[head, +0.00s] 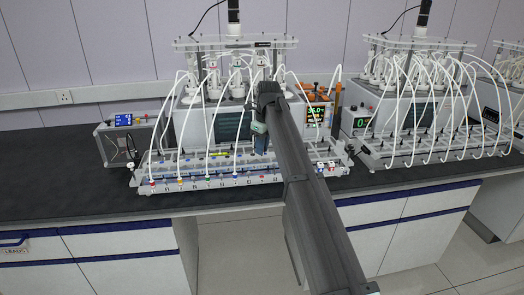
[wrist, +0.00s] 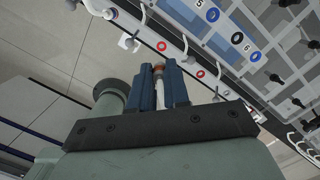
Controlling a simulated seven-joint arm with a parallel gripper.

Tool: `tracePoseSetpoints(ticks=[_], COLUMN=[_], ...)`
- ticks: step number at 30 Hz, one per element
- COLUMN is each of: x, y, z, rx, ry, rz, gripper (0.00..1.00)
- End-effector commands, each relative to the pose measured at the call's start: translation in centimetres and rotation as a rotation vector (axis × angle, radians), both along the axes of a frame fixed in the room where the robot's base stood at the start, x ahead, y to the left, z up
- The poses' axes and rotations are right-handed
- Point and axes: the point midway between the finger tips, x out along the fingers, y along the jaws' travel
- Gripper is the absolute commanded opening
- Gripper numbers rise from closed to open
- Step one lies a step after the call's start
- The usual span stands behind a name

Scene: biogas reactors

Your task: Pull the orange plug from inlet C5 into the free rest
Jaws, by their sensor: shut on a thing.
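My gripper (wrist: 160,88) has its two blue fingers closed on a white tubular piece with an orange end, the orange plug (wrist: 158,68), in the wrist view. The plug appears near the rack's edge; I cannot tell whether it is clear of an inlet. In the head view my gripper (head: 260,140) is over the right part of the near rack (head: 215,183), and the plug is hidden there. The rack (wrist: 222,32) in the wrist view carries blue rings beside the numbers 5 and 6, and red rings along its edge. Neither C5 nor the free rest can be singled out.
White tubes arch from the near reactor (head: 235,42) down to the rack, close around my gripper. Coloured plugs line the rack's front. A second reactor with its own tubes (head: 425,90) stands to the right. The dark bench top (head: 75,195) is clear at the front left.

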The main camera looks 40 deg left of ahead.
Motion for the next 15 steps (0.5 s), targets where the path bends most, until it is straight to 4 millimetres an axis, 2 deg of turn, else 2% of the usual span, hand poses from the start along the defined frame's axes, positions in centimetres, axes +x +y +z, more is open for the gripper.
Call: tracePoseSetpoints(ticks=[15], x=[0.02], y=[0.01], z=[0.38], rx=[0.000], ry=[0.000], rz=[0.000], gripper=[0.00])
